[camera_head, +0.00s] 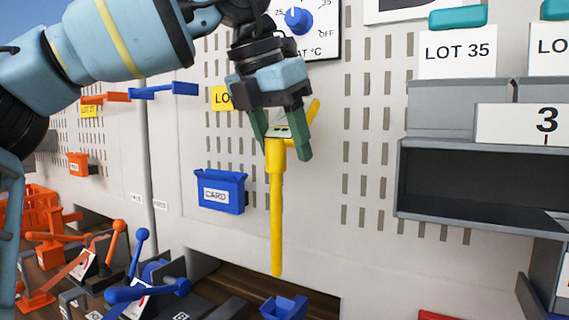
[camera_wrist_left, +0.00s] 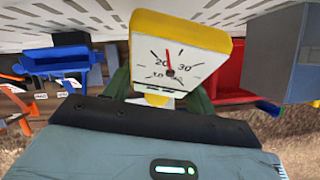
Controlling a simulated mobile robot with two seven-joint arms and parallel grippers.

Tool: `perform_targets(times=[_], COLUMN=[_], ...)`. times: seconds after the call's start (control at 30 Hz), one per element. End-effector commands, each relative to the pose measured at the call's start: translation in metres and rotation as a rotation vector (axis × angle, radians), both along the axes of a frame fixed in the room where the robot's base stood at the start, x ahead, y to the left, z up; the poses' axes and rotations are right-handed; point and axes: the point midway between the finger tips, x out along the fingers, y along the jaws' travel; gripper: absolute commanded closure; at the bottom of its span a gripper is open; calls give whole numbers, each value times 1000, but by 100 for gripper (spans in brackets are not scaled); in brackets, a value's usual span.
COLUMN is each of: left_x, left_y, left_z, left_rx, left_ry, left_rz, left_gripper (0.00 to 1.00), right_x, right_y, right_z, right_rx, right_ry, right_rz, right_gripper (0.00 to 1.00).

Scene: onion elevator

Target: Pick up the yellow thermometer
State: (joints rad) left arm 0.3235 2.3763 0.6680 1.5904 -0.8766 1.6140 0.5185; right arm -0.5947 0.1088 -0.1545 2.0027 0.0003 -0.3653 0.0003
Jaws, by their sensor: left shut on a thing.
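The yellow thermometer (camera_head: 276,215) hangs upright in my left gripper (camera_head: 284,145), its long stem pointing down and its tip in the air. The green fingers of the left gripper are shut around it just below its head. In the left wrist view, the thermometer's dial (camera_wrist_left: 175,66) faces the camera, with a white face, a needle and the numbers 20 and 30 readable. The dial's face is mostly hidden in the head view. My right gripper is in neither view.
A pegboard wall stands behind, with a blue CARD bin (camera_head: 220,192) and a blue knob (camera_head: 297,20). Grey shelving (camera_head: 480,180) stands at the right. Orange and blue levers (camera_head: 140,250) crowd the lower left. A small blue container (camera_head: 284,307) lies below the stem.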

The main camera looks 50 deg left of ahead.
Motion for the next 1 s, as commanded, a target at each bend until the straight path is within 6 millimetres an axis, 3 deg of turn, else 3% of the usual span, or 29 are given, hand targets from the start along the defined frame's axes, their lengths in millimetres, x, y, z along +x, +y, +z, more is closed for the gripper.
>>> perform_targets(times=[0.27,0.7,1.0], left_x=[-45,-140,-170], left_y=[-1,-6,-7], left_z=[-4,-4,-3], left_rx=[-1,-1,-1], left_ry=[0,0,2], left_rz=[-3,-2,0], left_gripper=[86,86,86], right_x=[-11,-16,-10], right_y=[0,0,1], right_z=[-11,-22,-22], right_rx=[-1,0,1], right_ry=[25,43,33], right_rz=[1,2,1], right_gripper=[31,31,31])
